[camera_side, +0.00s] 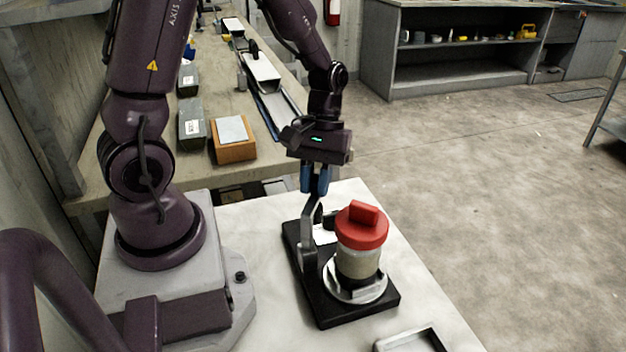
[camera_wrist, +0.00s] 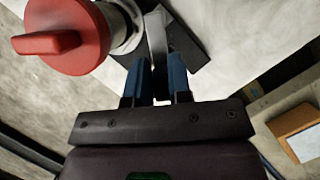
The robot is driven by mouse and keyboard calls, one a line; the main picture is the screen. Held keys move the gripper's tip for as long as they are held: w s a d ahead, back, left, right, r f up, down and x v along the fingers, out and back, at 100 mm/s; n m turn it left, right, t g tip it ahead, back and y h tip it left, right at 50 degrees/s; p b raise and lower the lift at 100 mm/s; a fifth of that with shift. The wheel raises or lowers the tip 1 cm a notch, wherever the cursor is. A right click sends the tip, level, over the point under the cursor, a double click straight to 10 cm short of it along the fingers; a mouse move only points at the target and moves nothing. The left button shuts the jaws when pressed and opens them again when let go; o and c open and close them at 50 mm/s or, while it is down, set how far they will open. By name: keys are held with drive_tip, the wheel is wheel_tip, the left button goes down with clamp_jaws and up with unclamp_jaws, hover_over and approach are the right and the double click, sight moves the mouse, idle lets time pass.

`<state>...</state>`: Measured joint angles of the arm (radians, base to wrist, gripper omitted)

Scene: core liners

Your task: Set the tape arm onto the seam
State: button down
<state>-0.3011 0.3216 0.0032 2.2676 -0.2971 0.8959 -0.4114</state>
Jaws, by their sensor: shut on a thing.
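The tape arm (camera_side: 309,232) is a grey metal lever standing on a black base (camera_side: 345,308). My gripper (camera_side: 314,188) points down with its blue fingers at the upper end of the arm. In the wrist view my gripper (camera_wrist: 157,82) has its blue fingers on both sides of the grey tape arm (camera_wrist: 157,40), shut on it. A core liner (camera_side: 357,262) with a red cap (camera_side: 361,225) stands upright on a round metal holder beside the arm. The red cap also shows in the wrist view (camera_wrist: 85,40). The seam cannot be made out.
The white table (camera_side: 250,220) has free room around the base. A small tray (camera_side: 410,342) lies at the front edge. Behind are a bench with an orange-brown box (camera_side: 233,150) and several dark boxes (camera_side: 191,120).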

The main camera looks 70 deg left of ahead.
drive_tip(key=m, duration=0.1)
drive_tip(key=w+d+m+y, duration=0.1)
drive_tip(key=m, duration=0.1)
drive_tip(key=shift+g, duration=0.4)
drive_tip(key=shift+w+d+m+g+y, duration=0.15)
drive_tip(key=shift+d+m+y, duration=0.15)
drive_tip(key=shift+m, duration=0.55)
drive_tip(key=shift+w+d+m+g+y, duration=0.1)
drive_tip(key=shift+d+m+y, duration=0.2)
drive_tip(key=shift+m, duration=0.6)
drive_tip(key=shift+w+d+m+g+y, duration=0.15)
drive_tip(key=shift+d+m+y, duration=0.15)
drive_tip(key=shift+m, duration=0.55)
drive_tip(key=c, duration=1)
unclamp_jaws()
drive_tip(key=shift+c, duration=0.2)
